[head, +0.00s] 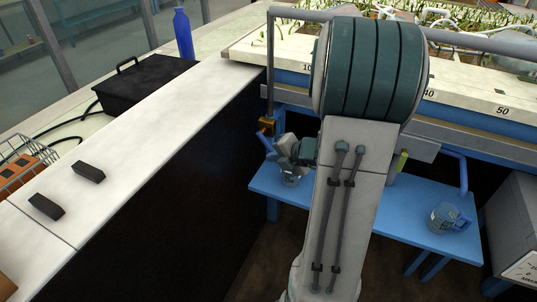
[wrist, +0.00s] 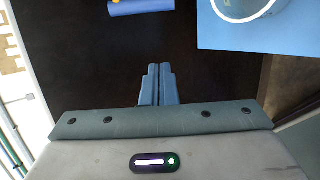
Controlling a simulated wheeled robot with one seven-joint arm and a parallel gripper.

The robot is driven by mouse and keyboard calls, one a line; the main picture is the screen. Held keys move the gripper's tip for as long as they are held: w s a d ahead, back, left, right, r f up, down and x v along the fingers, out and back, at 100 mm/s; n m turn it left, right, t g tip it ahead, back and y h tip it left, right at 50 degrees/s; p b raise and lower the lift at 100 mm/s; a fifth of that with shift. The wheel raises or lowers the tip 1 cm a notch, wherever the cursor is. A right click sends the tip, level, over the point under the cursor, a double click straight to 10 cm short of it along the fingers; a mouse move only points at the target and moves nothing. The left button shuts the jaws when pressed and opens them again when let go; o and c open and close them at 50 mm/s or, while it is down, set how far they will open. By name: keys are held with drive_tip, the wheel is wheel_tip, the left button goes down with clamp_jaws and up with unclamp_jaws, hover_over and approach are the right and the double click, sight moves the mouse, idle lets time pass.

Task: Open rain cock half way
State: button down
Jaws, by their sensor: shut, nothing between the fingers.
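The cock I take for the rain cock (head: 266,126) is a brass body at the foot of the grey vertical pipe, left of my arm in the head view. A blue bar (wrist: 142,5) with a yellowish patch, probably its lever, lies at the top edge of the wrist view, cut off by the frame. My gripper (wrist: 158,70) is shut and empty, its two blue-grey fingers side by side. A dark gap shows between the fingertips and the bar. In the head view my gripper is close to the cock, and my arm hides part of that area. The lever's angle is unclear.
A blue bench (head: 390,205) stands below, with a clear jug (head: 447,217) at right. Another vessel (wrist: 245,6) shows in the wrist view. The planted flume bed (head: 470,95) is behind my arm. A pale counter (head: 130,150) runs along the left.

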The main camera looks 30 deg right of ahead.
drive_tip(key=b+x, duration=0.3)
drive_tip(key=x, duration=0.6)
drive_tip(key=shift+w+d+r+p, duration=0.1)
drive_tip(key=shift+d+r+p, duration=0.15)
drive_tip(key=shift+d, duration=0.35)
drive_tip(key=shift+d+r+p, duration=0.2)
drive_tip(key=shift+d, duration=0.45)
drive_tip(key=shift+w+d+r+p, duration=0.1)
drive_tip(key=shift+d+r+p, duration=0.15)
drive_tip(key=shift+d, duration=0.35)
